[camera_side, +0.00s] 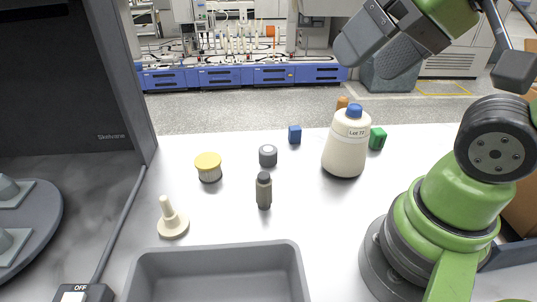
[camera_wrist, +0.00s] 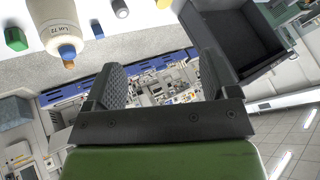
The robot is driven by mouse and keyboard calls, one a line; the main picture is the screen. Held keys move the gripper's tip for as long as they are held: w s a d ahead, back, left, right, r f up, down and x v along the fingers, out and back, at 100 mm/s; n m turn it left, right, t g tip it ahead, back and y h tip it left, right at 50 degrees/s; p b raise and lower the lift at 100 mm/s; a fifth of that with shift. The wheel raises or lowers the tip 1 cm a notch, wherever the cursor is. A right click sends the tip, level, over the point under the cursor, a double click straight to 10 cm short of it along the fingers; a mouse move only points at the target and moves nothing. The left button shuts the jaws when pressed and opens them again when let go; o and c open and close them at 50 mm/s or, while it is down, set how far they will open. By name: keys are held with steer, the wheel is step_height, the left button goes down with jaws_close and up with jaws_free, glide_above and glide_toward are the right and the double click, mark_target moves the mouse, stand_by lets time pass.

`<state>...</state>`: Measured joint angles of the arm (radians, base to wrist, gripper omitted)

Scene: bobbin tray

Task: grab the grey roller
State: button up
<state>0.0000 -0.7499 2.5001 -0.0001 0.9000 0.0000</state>
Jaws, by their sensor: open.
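The grey roller (camera_side: 268,155) is a short, dark grey cylinder with a lighter face. It sits on the white table near the middle of the side view. In the wrist view the grey roller (camera_wrist: 120,8) shows at the top edge, partly cut off. My gripper (camera_side: 376,54) is high above the table, to the right of the roller and well apart from it. In the wrist view my gripper (camera_wrist: 165,72) has its two fingers wide apart with nothing between them.
A white bottle with a blue cap (camera_side: 346,145) stands right of the roller. A blue block (camera_side: 294,134), green block (camera_side: 377,138), yellow-lidded jar (camera_side: 208,167), dark vial (camera_side: 264,190) and cream peg (camera_side: 172,220) are around. A grey tray (camera_side: 285,252) lies in front.

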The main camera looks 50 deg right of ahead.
steer(key=shift+w, duration=0.1)
steer(key=n+g+h, duration=0.2)
steer(key=n+g, duration=0.1)
steer(key=g, duration=0.3)
glide_above(268, 149)
steer(key=a, duration=0.1)
step_height(268, 149, down, 16)
steer(key=r, duration=0.1)
steer(key=shift+n+g, duration=0.5)
steer(key=shift+g, duration=0.1)
steer(key=f, duration=0.6)
steer(key=d+f, duration=0.1)
steer(key=f, duration=0.3)
steer(key=shift+w, duration=0.3)
steer(key=shift+s+f, duration=0.15)
steer(key=shift+f, duration=1.25)
steer(key=shift+s+f, duration=0.15)
steer(key=shift+f, duration=1.2)
steer(key=c, duration=1)
